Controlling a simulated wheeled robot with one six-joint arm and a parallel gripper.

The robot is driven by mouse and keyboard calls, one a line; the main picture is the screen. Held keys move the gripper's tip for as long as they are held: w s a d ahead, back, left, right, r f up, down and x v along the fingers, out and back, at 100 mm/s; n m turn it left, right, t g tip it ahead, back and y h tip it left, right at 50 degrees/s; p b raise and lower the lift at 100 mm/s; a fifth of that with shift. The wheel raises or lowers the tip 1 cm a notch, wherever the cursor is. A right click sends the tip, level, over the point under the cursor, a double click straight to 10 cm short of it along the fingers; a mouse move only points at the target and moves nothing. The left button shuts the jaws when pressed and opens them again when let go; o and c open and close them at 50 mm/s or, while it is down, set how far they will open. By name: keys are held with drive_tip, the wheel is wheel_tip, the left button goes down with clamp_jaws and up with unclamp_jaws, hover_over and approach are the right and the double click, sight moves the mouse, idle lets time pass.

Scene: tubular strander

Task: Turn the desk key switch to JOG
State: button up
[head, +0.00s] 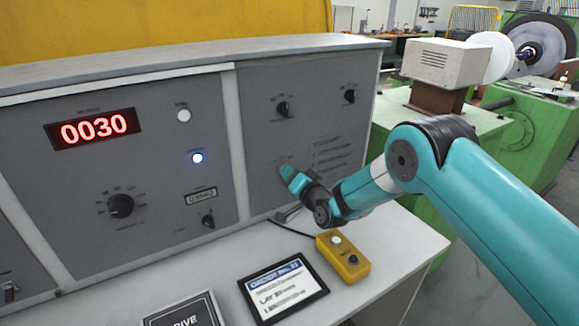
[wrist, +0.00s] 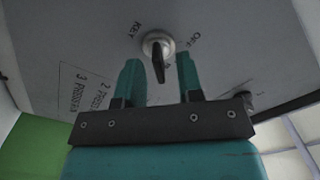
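The key switch (wrist: 152,40) is a round silver lock with a dark key handle on the grey desk panel. It shows in the wrist view, with "KEY" lettering to its left and what looks like "OFF" to its right. The handle points down in that picture, towards my gripper. My gripper (wrist: 159,66) is open, with one teal finger on each side of the handle and visible gaps on both sides. In the head view my gripper (head: 287,173) is at the lower part of the right-hand panel and hides the switch. I cannot make out JOG lettering.
Two black knobs (head: 283,108) (head: 349,96) sit above on the same panel. Below, the white desktop holds a yellow button box (head: 343,258) and a framed card (head: 283,289).

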drive_tip(key=shift+x, duration=0.75)
drive_tip(key=c, duration=0.6)
